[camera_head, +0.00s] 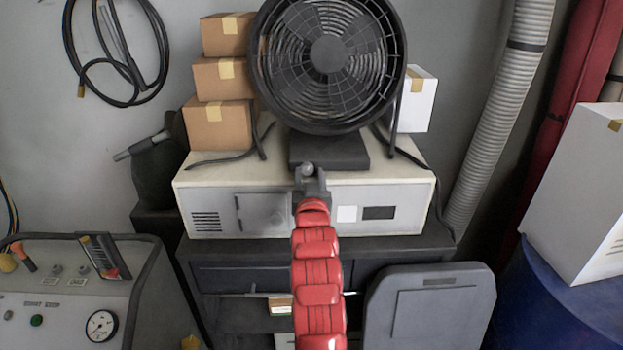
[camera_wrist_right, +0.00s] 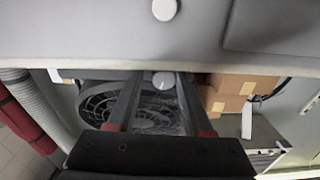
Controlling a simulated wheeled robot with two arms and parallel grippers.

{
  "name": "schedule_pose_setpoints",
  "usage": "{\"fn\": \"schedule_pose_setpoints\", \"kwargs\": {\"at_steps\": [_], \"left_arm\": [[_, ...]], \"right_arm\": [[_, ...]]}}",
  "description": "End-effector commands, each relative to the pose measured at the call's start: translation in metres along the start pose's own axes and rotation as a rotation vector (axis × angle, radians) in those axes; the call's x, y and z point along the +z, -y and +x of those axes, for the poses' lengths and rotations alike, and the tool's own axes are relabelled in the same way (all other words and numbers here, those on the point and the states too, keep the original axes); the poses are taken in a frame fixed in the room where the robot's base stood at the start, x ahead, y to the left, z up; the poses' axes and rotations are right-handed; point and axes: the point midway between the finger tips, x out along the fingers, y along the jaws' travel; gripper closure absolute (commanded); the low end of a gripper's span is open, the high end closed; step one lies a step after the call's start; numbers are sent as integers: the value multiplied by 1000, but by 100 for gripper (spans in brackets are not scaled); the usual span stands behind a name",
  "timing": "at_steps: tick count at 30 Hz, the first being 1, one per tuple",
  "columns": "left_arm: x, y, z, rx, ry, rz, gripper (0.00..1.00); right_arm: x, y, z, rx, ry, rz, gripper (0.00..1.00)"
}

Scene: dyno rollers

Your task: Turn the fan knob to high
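The black fan (camera_head: 329,55) stands upright on a dark base (camera_head: 329,153) on top of a pale cabinet. My right gripper (camera_head: 309,170) is at the end of the red arm, in front of the fan's base; its fingers are small and partly blend with it. In the right wrist view my two dark fingers (camera_wrist_right: 160,82) are apart. A small round pale knob (camera_wrist_right: 163,80) shows between their tips, with a gap on both sides. The fan's grille (camera_wrist_right: 140,112) shows behind the fingers. I cannot read the knob's setting. My left gripper is not in view.
Stacked cardboard boxes (camera_head: 219,78) stand left of the fan and a white box (camera_head: 417,100) to its right. The pale cabinet (camera_head: 265,213) is below. A gauge panel (camera_head: 55,310) is at lower left, a blue drum (camera_head: 555,300) at lower right.

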Motion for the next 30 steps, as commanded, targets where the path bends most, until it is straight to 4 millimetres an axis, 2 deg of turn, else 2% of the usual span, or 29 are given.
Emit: {"fn": "schedule_pose_setpoints", "kwargs": {"at_steps": [5, 8, 23, 25, 30], "left_arm": [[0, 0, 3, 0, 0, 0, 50], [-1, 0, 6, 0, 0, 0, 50], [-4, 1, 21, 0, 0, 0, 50], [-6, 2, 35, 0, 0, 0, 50], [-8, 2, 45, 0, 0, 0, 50]], "right_arm": [[0, 1, -10, 0, 2, 0, 50], [-1, 2, -25, 1, 0, 2, 50], [0, 2, -146, 16, 0, 0, 50], [-3, 2, -155, 19, 6, -3, 50], [-1, 1, -169, 22, 3, -2, 50]]}}
